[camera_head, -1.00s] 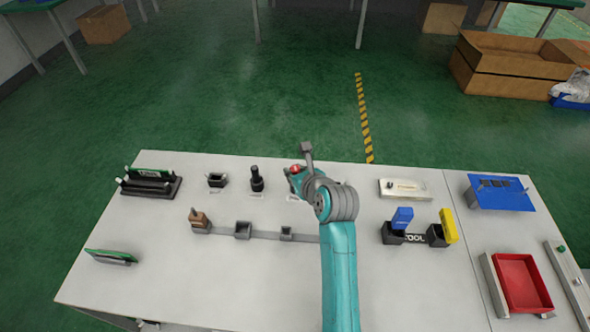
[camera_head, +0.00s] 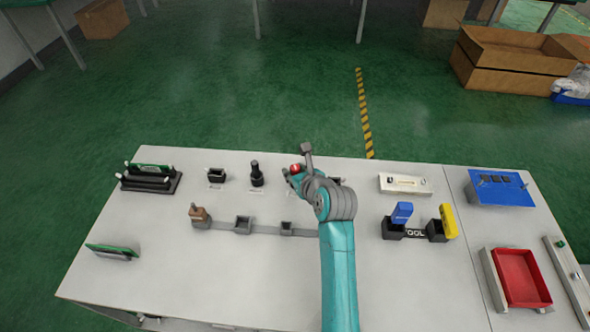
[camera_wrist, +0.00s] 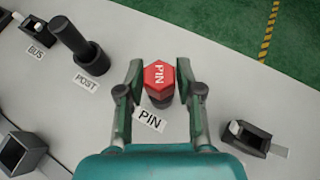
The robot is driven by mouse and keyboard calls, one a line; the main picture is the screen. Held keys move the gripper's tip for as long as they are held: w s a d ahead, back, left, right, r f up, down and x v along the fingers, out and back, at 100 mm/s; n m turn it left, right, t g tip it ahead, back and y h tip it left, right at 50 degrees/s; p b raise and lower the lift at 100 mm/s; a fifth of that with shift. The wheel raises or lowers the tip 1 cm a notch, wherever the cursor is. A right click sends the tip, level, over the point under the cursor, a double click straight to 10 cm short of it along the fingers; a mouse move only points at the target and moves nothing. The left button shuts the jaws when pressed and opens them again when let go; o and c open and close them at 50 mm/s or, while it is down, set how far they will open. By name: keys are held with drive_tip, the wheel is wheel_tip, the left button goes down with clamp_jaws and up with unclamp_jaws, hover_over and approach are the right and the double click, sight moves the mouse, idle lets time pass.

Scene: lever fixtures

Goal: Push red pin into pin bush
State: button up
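The red pin (camera_wrist: 158,76) has a hexagonal head lettered PIN and shows between my gripper's fingers in the wrist view. Beneath it is a dark round part, apparently the pin bush (camera_wrist: 161,100), mostly hidden by the head. A PIN label (camera_wrist: 150,121) lies on the table in front of it. My gripper (camera_wrist: 159,66) is open around the pin, with a visible gap on each side. In the head view the red pin (camera_head: 295,168) shows at the end of my arm, and the fingers are hard to make out. How deep the pin sits cannot be told.
A black post (camera_wrist: 80,46) with a POST label stands left of the pin, with the BUS fixture (camera_wrist: 36,29) beyond. A dark fixture with a white tip (camera_wrist: 248,137) is at right. A dark square socket (camera_wrist: 22,152) is at lower left.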

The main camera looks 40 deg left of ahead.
drive_tip(key=shift+o, duration=0.7)
drive_tip(key=v, duration=1.2)
drive_tip(key=shift+d, duration=0.1)
